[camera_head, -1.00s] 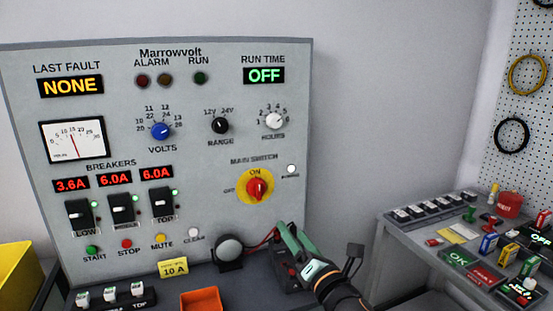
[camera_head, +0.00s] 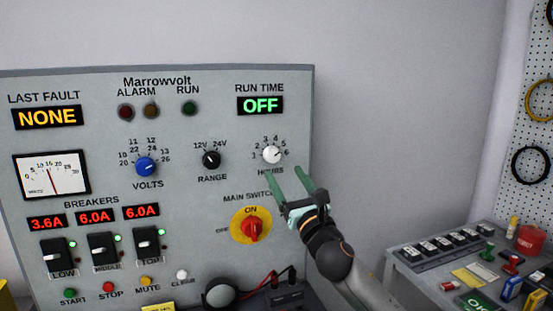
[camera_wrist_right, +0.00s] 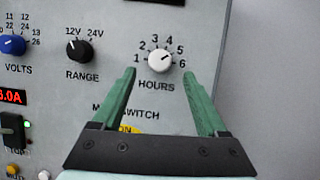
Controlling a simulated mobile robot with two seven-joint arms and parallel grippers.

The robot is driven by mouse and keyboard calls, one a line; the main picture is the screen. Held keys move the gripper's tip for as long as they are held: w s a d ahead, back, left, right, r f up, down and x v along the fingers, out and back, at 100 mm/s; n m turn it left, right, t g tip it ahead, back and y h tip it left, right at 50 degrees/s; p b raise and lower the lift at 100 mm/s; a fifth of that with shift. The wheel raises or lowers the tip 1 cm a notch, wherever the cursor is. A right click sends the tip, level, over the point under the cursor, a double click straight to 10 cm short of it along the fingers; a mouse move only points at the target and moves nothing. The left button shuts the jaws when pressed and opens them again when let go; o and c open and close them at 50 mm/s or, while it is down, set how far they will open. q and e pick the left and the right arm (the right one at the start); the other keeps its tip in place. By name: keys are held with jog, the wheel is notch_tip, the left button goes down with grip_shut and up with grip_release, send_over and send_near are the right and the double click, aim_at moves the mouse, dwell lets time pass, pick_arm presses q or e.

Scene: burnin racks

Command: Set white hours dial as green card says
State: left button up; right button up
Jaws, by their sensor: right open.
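The white hours dial (camera_head: 271,155) is at the upper right of the grey panel, with marks 1 to 6 around it. It also shows in the right wrist view (camera_wrist_right: 160,58), where its pointer seems to lean to the upper right; the exact mark is hard to read. My right gripper (camera_head: 286,173) is open and empty, just below and right of the dial. In the wrist view its two green fingers (camera_wrist_right: 159,76) point up at the dial, apart from each other. My left gripper is out of view.
The black range knob (camera_head: 211,159) and blue volts knob (camera_head: 145,167) are left of the dial. The red main switch (camera_head: 251,229) is below. A side table (camera_head: 408,273) with small items stands at right. The wall right of the panel is clear.

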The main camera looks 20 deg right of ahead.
aim_at(274, 157)
jog(key=shift+p+x, duration=0.3)
jog(key=shift+x, duration=2.85)
grip_shut()
